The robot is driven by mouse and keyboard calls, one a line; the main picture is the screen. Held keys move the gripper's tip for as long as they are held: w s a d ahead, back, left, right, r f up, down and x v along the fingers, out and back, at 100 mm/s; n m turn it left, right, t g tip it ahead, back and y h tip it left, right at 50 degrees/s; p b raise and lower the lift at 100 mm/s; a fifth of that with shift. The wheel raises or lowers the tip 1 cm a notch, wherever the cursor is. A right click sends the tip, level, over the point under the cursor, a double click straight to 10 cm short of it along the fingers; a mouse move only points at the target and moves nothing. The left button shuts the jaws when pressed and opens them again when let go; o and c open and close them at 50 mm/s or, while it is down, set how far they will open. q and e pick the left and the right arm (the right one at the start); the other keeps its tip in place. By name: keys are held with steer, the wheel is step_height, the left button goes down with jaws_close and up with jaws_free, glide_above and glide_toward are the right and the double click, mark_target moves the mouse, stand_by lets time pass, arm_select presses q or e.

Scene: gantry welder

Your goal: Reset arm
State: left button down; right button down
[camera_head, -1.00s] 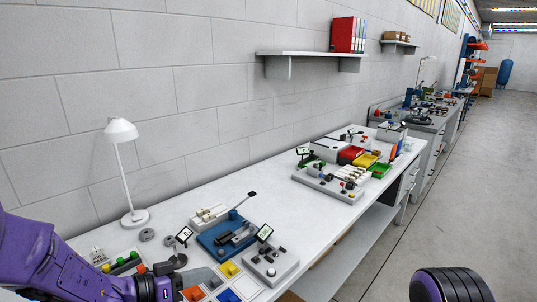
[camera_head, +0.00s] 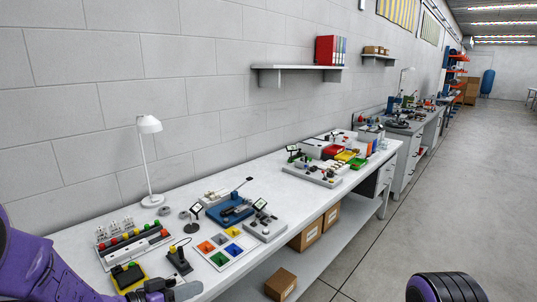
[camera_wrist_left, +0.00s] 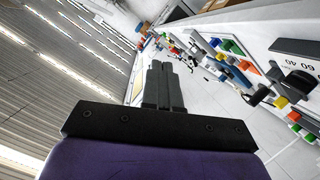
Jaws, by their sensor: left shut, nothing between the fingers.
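My left arm is purple and comes in at the lower left of the head view. My left gripper (camera_head: 182,291) is at the bottom edge there, partly cut off, near the front edge of the white workbench (camera_head: 262,183). In the left wrist view its two dark fingers (camera_wrist_left: 163,85) are together with nothing between them. They point along the bench, with the bench items to the right. A dark round part at the lower right of the head view may belong to my right arm. No right gripper fingers show.
A tray with coloured squares (camera_head: 222,248), a blue fixture (camera_head: 232,209), a black joystick (camera_head: 179,260) and a panel with coloured buttons (camera_head: 133,243) are on the bench close to the left gripper. A white lamp (camera_head: 149,160) stands behind. Cardboard boxes (camera_head: 307,234) sit below. The floor at right is clear.

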arm_select(q)
steer(key=s+a+f+n+y, duration=0.2)
steer(key=s+f+n+y, duration=0.2)
steer(key=f, duration=0.6)
steer(key=s+a+f+n+y, duration=0.3)
steer(key=f, duration=0.6)
steer(key=s+a+f+n+g+y, duration=0.1)
steer(key=s+a+f+g+y, duration=0.1)
steer(key=s, duration=0.5)
steer(key=s+a+f+n+g+y, duration=0.1)
steer(key=s+a+f+g+y, duration=0.1)
steer(key=s+f, duration=0.3)
steer(key=s+a+f+n+g+y, duration=0.1)
steer(key=s+a+f+g+y, duration=0.1)
steer(key=s, duration=0.8)
steer(key=shift+s+a+f+g+y, duration=0.4)
steer(key=shift+a+f+y, duration=0.15)
steer(key=shift+f, duration=0.35)
